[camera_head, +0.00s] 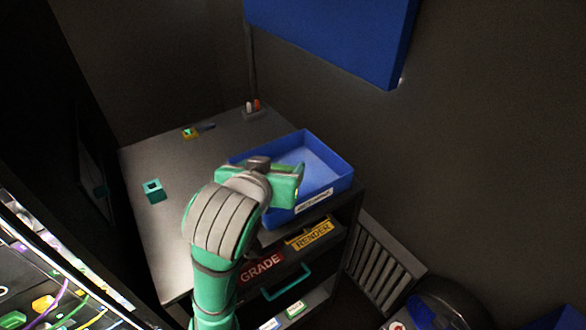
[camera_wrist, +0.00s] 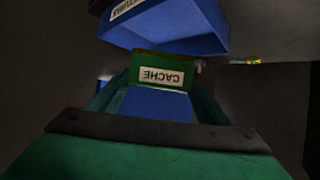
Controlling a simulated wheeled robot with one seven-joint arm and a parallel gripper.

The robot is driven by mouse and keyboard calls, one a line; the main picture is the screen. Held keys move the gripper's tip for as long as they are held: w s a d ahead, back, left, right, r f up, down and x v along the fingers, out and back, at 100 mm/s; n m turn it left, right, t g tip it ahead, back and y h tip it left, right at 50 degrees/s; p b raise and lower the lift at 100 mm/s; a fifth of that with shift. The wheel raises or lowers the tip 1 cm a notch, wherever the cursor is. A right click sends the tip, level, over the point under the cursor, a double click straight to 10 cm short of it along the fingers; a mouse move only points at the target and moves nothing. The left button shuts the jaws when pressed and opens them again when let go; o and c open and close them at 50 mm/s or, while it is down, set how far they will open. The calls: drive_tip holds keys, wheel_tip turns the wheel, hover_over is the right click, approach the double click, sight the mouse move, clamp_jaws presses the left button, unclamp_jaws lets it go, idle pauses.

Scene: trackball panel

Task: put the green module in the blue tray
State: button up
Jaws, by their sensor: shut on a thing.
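The green module (camera_wrist: 165,72) has a white label reading CACHE, upside down in the wrist view. My gripper (camera_wrist: 152,92) is shut on it, with green fingers on either side. In the head view my gripper (camera_head: 284,178) is above the left part of the blue tray (camera_head: 326,168) and hides part of it. The tray is open-topped with a white label on its front wall and stands on the grey cabinet's right side. It also shows beyond the module in the wrist view (camera_wrist: 175,28). The exact gap between module and tray cannot be told.
The cabinet top (camera_head: 215,150) bears a teal block (camera_head: 154,190), a small yellow-green item (camera_head: 190,133) and a holder with red and white pieces (camera_head: 254,111). Fronts labelled GRADE (camera_head: 261,270) and RENDER (camera_head: 310,236) lie below. A blue panel (camera_head: 335,35) hangs above.

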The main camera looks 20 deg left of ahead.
drive_tip(key=shift+x, duration=0.8)
drive_tip(key=x, duration=0.4)
drive_tip(key=f+x, duration=0.1)
drive_tip(key=x, duration=0.8)
drive_tip(key=shift+s+f, duration=0.15)
drive_tip(key=shift+f, duration=0.4)
drive_tip(key=shift+w+a+f, duration=0.1)
drive_tip(key=shift+w+f, duration=0.15)
drive_tip(key=shift+f, duration=0.7)
drive_tip(key=shift+w+f, duration=0.25)
drive_tip(key=shift+f, duration=0.75)
drive_tip(key=shift+f, duration=0.15)
drive_tip(key=o, duration=1.1)
